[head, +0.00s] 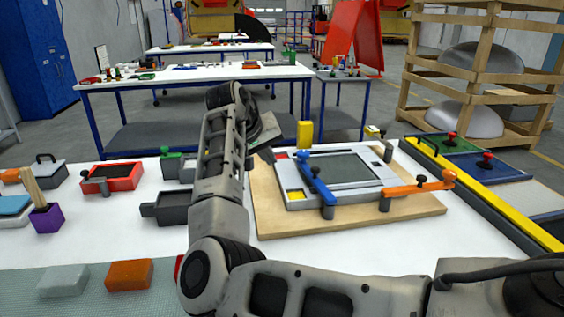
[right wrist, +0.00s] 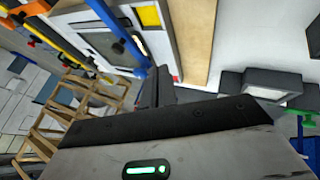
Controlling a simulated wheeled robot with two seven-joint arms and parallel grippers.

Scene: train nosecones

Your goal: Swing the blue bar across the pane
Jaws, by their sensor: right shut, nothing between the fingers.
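The blue bar (head: 314,180) lies slantwise along the left side of a grey frame (head: 375,190) around a dark pane (head: 345,166). My right gripper (head: 268,156) is shut and empty, just left of the bar's far end. In the right wrist view the shut fingers (right wrist: 158,86) are close to the end of the blue bar (right wrist: 117,30); I cannot tell whether they touch. The pane (right wrist: 103,42) shows beyond the bar. My left gripper is out of view.
The frame sits on a wooden board (head: 268,212). An orange bar (head: 415,189) crosses its near right corner, and a yellow block (head: 304,134) stands behind. A dark grey box (head: 172,208) and red tray (head: 112,177) are left. A yellow-edged panel (head: 485,195) is right.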

